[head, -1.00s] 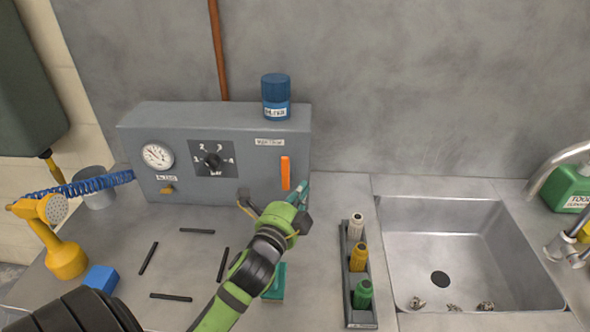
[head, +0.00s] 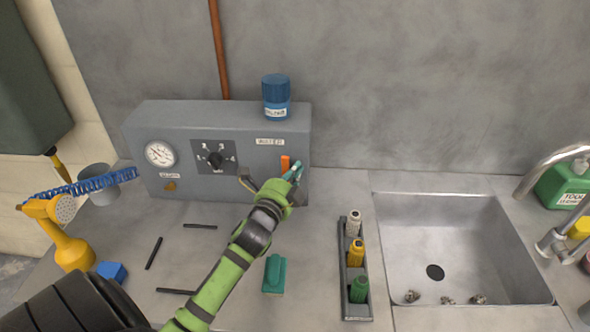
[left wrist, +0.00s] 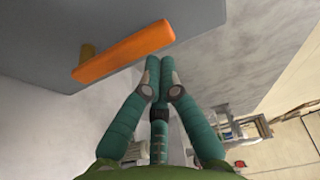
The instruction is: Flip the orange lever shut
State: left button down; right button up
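The orange lever (head: 285,162) is on the front of the grey panel box (head: 215,118), near its right end below a label. Its upper end shows in the head view; my gripper hides the lower part. In the left wrist view the lever (left wrist: 124,51) is a long orange bar on a brass-coloured pivot, lying just left of my fingertips. My left gripper (head: 296,171) is at the lever's right side. In the left wrist view its teal fingers (left wrist: 159,68) meet at the tips with nothing between them. Touch with the lever cannot be told. My right gripper is out of view.
A blue jar (head: 276,100) stands on the panel box. A rack (head: 356,304) of small bottles and a sink (head: 450,240) are to the right. A teal block (head: 274,274) and dark strips lie on the counter. A yellow sprayer (head: 68,240) stands at left.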

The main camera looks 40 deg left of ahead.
pick_arm(q)
jog(key=shift+s+a+r+n+b, duration=0.1)
jog(key=shift+s+a+n+b, duration=0.2)
jog(key=shift+n, duration=0.3)
jog(key=shift+a+n+t, duration=0.15)
jog(key=shift+n+t, duration=0.15)
jog(key=shift+s+a+n+t+y+b, duration=0.35)
jog(key=shift+a+n+b, duration=0.25)
jog(key=shift+n, duration=0.3)
jog(key=s+a+f+n+y+b, duration=0.3)
jog(key=a+f+n+y+b, duration=0.1)
jog(key=n, duration=1.3)
jog(key=shift+s+a+f+y+b, duration=0.3)
jog(key=shift+a+y+b, duration=0.6)
jog(key=shift+y, duration=0.25)
jog(key=shift+f, duration=0.1)
